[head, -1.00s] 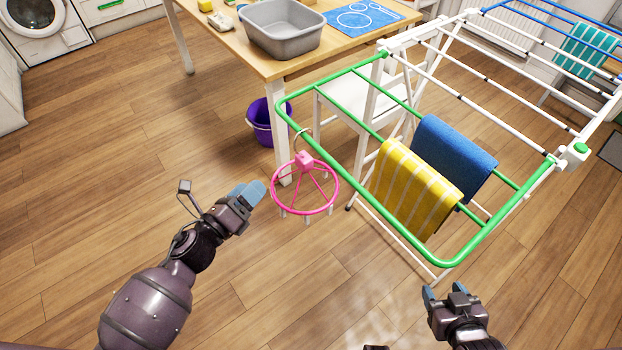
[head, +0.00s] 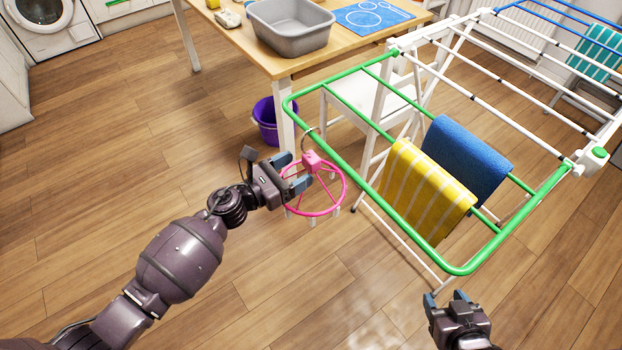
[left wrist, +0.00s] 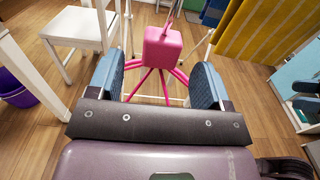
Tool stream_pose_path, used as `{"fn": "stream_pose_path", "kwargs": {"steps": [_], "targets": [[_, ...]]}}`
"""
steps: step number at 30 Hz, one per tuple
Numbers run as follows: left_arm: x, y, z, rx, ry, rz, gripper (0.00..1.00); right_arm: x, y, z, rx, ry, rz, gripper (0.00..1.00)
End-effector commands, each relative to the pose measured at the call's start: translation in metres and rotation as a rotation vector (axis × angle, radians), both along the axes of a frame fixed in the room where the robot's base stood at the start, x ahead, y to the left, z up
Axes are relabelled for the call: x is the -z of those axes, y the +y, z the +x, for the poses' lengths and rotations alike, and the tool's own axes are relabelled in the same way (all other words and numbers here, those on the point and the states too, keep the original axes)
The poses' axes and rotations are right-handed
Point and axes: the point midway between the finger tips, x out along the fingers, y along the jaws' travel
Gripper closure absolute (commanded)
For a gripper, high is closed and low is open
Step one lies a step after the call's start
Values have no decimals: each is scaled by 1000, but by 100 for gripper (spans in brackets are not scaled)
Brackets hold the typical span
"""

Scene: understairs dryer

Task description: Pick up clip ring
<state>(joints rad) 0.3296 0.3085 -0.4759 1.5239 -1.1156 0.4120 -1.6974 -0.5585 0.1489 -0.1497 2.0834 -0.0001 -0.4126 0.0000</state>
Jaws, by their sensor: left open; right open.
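The clip ring is a pink spoked ring with a pink block at its hub and pale pegs below (head: 343,190). It hangs by a metal hook from the drying rack's green rail (head: 350,119). My left gripper (head: 298,173) is open at the ring's left side, close to the hub block. In the left wrist view the pink block (left wrist: 162,46) stands ahead of and between the two open blue fingers (left wrist: 155,82); I cannot tell if they touch the ring. My right gripper (head: 445,298) is open and empty at the lower right.
A yellow striped towel (head: 425,192) and a blue towel (head: 468,160) hang on the rack just right of the ring. A wooden table (head: 222,42) with a grey basin (head: 290,38), a white chair (head: 372,98) and a purple bucket (head: 266,121) stand behind. Floor at left is clear.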

Motion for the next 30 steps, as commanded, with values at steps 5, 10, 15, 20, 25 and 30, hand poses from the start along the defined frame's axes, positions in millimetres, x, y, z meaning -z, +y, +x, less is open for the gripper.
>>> {"fn": "stream_pose_path", "kwargs": {"steps": [5, 10, 15, 20, 25, 30], "targets": [[-4, -21, 14, 2, -1, -2, 28, -1, 0, 1, 0, -1, 0, 42], [-2, -36, 24, 1, 0, -1, 28, 2, 0, 0, 0, 2, -1, 42], [-2, -40, 27, 1, 1, -1, 28, 2, 0, 0, 0, 2, -1, 42], [-2, -39, 27, 0, 0, -1, 29, 1, 0, 0, 0, 2, -1, 42], [-2, -39, 27, 0, 0, -1, 55, 0, 0, 0, -1, 0, -1, 42], [-2, -39, 27, 0, 0, -1, 81, 0, 0, 0, -1, 0, -1, 42]]}}
